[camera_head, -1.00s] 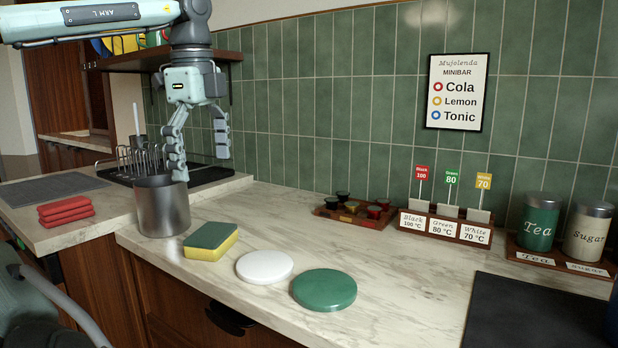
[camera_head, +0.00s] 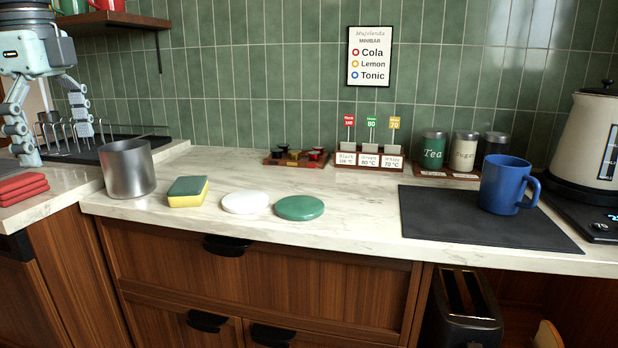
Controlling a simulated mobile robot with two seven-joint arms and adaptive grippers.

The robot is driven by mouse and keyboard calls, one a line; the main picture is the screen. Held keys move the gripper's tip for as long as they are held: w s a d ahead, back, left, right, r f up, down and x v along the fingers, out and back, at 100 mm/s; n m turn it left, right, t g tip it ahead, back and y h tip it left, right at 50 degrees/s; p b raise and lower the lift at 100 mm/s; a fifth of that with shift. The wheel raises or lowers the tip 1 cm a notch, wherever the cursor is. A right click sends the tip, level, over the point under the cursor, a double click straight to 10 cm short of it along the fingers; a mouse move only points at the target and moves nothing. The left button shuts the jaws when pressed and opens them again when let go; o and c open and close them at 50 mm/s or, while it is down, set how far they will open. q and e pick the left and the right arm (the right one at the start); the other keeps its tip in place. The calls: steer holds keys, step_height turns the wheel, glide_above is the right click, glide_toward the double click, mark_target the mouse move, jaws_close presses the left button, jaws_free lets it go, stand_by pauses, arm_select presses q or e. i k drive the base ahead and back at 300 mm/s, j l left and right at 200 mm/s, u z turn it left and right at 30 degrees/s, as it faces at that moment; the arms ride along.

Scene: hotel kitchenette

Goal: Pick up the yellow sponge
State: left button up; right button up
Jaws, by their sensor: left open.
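The yellow sponge (camera_head: 188,192) with a dark green top lies flat on the marble counter, between a metal pot and a white disc. My left gripper (camera_head: 62,155) is at the left edge of the view, pointing down with its fingers spread apart and nothing between them. It is to the left of the sponge and apart from it, above the left part of the counter. My right gripper is not in view.
The metal pot (camera_head: 127,169) stands just left of the sponge. The white disc (camera_head: 246,202) and a green disc (camera_head: 299,208) lie to its right. A dish rack (camera_head: 75,140) and folded red cloths (camera_head: 22,187) are at left. A blue mug (camera_head: 506,185) stands on a dark mat (camera_head: 425,222).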

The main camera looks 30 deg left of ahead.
mark_target(191, 191)
steer(key=k+j, duration=0.1)
steer(key=k, duration=0.75)
